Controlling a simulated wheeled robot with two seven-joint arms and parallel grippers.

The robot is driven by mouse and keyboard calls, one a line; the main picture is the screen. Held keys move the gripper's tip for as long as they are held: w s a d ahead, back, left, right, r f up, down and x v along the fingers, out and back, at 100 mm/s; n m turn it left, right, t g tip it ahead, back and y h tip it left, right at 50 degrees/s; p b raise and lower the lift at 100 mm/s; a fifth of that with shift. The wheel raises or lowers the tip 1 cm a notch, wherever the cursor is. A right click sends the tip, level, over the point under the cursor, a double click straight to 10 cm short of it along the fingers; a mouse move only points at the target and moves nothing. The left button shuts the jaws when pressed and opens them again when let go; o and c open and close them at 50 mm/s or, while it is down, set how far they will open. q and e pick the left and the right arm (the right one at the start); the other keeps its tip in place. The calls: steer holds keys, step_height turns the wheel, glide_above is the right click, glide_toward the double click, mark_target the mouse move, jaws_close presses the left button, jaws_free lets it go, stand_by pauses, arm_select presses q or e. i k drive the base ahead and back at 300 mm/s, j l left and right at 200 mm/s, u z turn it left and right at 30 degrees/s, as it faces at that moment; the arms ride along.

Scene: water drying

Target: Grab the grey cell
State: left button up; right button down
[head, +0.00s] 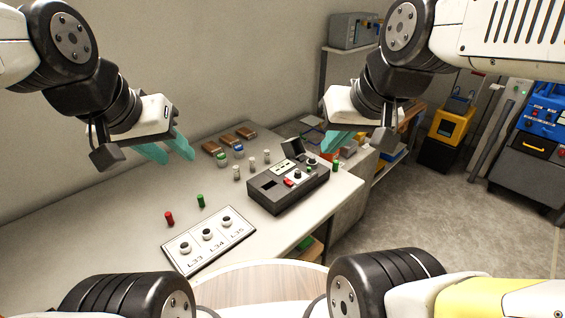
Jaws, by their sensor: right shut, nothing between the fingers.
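Several small upright cells stand on the white table. Three pale grey or whitish ones stand left of the black device: a near one (236,173), a middle one (252,163) and a far one (267,157). Which of them the task means I cannot tell. My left gripper (172,153), with teal fingers, is open and empty above the table, left of the pale cells. My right gripper (338,143) is shut and empty, above the table's right end near the device. A green cell (336,165) shows just below it.
The black device (265,202) with an open lid stands at the table's right edge. A red cell (169,218) and a green cell (200,201) stand near the white labelled holder (183,257). Brown blocks (211,147) lie at the back. The table's left part is clear.

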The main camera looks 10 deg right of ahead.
mark_target(312, 158)
steer(key=i+l+u, duration=0.2)
steer(key=l, duration=0.2)
steer(key=l+u, duration=0.2)
steer(key=l, duration=0.2)
steer(key=i+l+u, duration=0.2)
steer(key=l, duration=0.3)
steer(key=k+j, duration=0.05)
